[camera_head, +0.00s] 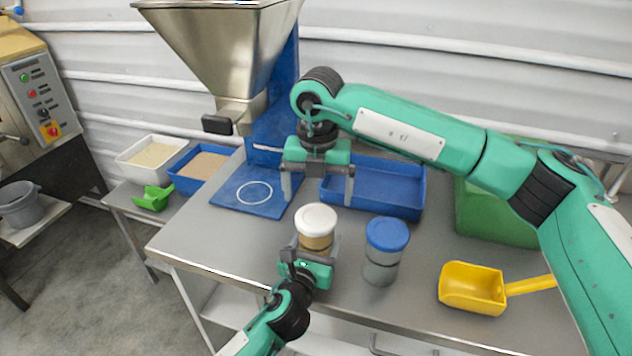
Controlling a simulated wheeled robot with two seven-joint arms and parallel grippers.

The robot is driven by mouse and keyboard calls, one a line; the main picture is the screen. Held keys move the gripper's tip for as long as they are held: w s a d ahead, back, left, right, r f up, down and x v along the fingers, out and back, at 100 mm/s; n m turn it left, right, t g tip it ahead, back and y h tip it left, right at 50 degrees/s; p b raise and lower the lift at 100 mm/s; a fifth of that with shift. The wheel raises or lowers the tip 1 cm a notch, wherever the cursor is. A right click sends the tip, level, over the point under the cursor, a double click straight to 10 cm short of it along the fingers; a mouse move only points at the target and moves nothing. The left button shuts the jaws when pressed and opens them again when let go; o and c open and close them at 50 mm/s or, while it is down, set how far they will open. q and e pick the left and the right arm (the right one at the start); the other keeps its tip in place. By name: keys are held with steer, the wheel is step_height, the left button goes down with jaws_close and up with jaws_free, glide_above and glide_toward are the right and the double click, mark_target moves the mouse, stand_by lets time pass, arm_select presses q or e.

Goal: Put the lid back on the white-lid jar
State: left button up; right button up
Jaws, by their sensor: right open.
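The white-lid jar (316,241) stands on the steel table near its front edge, with tan contents showing through its clear side. Its white lid (316,218) lies flat on top of the jar; I cannot tell whether it is fully seated. My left gripper (312,253) comes from the front, with its fingers on both sides of the jar, and looks shut on it. It hides the jar's lower part. My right gripper (318,188) is open and empty, pointing down above and behind the lid, apart from it.
A blue-lidded jar (383,263) stands close on the right. A yellow scoop (473,288) lies farther right. Behind are a blue tray (400,207), the hopper (228,55) and its blue base plate (228,198). The table is clear at the front left.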

mark_target(316, 216)
steer(key=n, duration=0.5)
steer(key=shift+r, duration=0.25)
steer(key=n, duration=0.4)
steer(key=shift+a+r+n, duration=0.1)
steer(key=shift+r+n, duration=0.05)
steer(key=shift+n, duration=0.25)
steer(key=n, duration=0.4)
steer(key=shift+r+n, duration=0.2)
steer(key=shift+n, duration=0.1)
steer(key=n, duration=0.6)
steer(key=shift+r, duration=0.2)
steer(key=shift+f, duration=4)
steer(key=shift+c, duration=0.4)
